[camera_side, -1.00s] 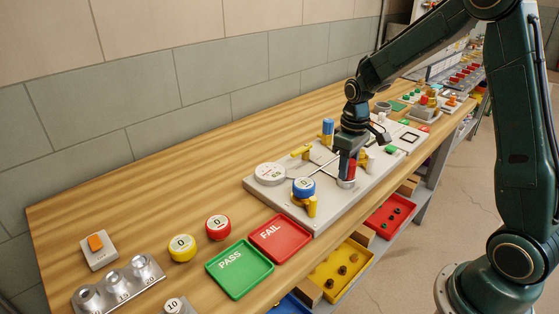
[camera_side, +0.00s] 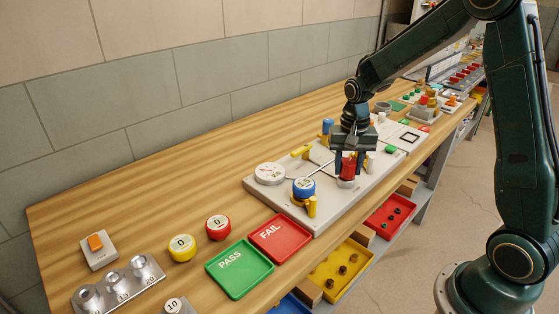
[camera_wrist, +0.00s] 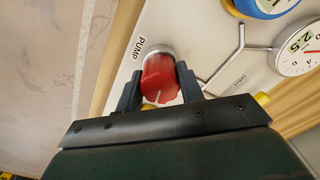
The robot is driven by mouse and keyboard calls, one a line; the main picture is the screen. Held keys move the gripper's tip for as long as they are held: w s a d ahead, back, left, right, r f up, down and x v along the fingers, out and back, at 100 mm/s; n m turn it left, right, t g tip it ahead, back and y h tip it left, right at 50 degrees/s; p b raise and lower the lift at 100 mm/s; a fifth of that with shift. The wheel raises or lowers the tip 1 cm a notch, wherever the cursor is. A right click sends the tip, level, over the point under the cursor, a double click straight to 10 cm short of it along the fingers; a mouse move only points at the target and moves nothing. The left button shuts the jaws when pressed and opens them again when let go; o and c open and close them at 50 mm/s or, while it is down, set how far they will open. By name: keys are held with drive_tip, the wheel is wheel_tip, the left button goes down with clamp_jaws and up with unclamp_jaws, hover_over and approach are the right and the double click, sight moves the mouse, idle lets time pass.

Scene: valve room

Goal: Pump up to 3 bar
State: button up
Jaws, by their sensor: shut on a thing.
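The red pump knob (camera_side: 348,168) stands on a silver base at the right part of the light grey panel (camera_side: 325,215). My gripper (camera_side: 349,163) points down and is shut on the knob. The wrist view shows the red knob (camera_wrist: 160,80), with a white mark, between my two fingers (camera_wrist: 157,84), beside the label PUMP. A white dial gauge (camera_side: 270,174) sits at the panel's left; it also shows in the wrist view (camera_wrist: 300,47), cut off, with "2.5" on its face. A blue-ringed dial (camera_side: 304,188) stands between gauge and knob; its number is too small to read surely.
Yellow valve handles (camera_side: 311,206) and a blue-topped part (camera_side: 328,127) stand on the panel near my gripper. Green PASS (camera_side: 240,285) and red FAIL (camera_side: 280,254) trays lie to the left. Bare bench lies behind the panel.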

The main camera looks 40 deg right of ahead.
sight(349, 161)
drive_tip(key=shift+w+m, duration=0.1)
drive_tip(key=shift+m, duration=1.2)
drive_tip(key=o, duration=1)
drive_tip(key=shift+r, duration=0.1)
wheel_tip(349, 161, up, 14)
